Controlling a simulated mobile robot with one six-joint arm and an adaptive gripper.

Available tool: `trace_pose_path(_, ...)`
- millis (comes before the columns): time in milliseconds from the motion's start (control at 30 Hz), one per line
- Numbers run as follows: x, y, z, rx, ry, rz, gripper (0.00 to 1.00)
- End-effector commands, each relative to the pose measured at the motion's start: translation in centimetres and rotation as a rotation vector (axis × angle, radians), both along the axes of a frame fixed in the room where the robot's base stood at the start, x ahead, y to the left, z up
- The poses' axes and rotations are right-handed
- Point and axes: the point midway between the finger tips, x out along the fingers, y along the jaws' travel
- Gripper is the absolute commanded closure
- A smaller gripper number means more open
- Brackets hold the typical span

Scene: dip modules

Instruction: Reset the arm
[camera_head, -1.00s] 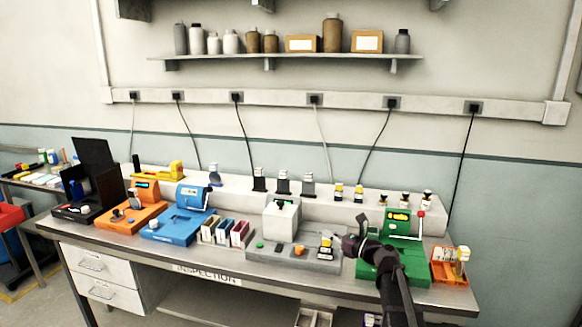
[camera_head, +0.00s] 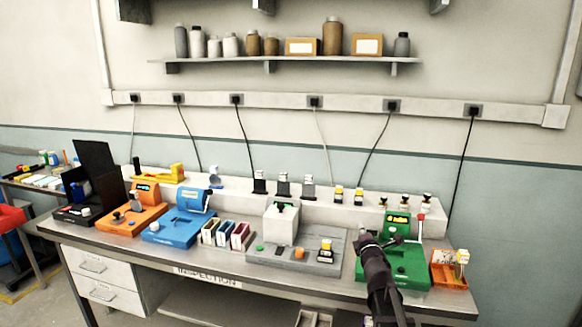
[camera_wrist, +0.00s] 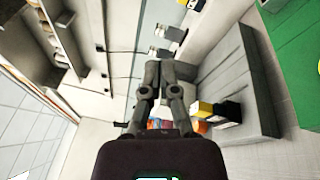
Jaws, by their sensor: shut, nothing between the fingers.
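My arm (camera_head: 380,280) rises from the bottom edge in the head view, over the front of the green module (camera_head: 410,272). My gripper (camera_head: 363,238) is at its upper end, between the grey module and the green module, and it points away toward the back of the bench. In the wrist view my gripper (camera_wrist: 165,68) is shut and empty, its two fingers close together. The green module (camera_wrist: 292,60) also shows there at the upper right. The arm hides part of the green module's left side in the head view.
The grey module (camera_head: 262,257) with a yellow-labelled bottle (camera_head: 326,250) stands left of my gripper. An orange holder (camera_head: 449,272) is at the bench's right end. Blue (camera_head: 172,229) and orange (camera_head: 130,219) modules stand further left. Free air lies above the bench, below the wall shelf (camera_head: 285,59).

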Motion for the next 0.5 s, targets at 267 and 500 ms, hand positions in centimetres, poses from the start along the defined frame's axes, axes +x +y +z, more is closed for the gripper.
trace_pose_path(267, -3.0, -2.9, -3.8, 0.411, 0.187, -0.251, 1.0)
trace_pose_path(500, -6.9, -3.8, -8.1, 0.749, 0.357, -0.474, 1.0)
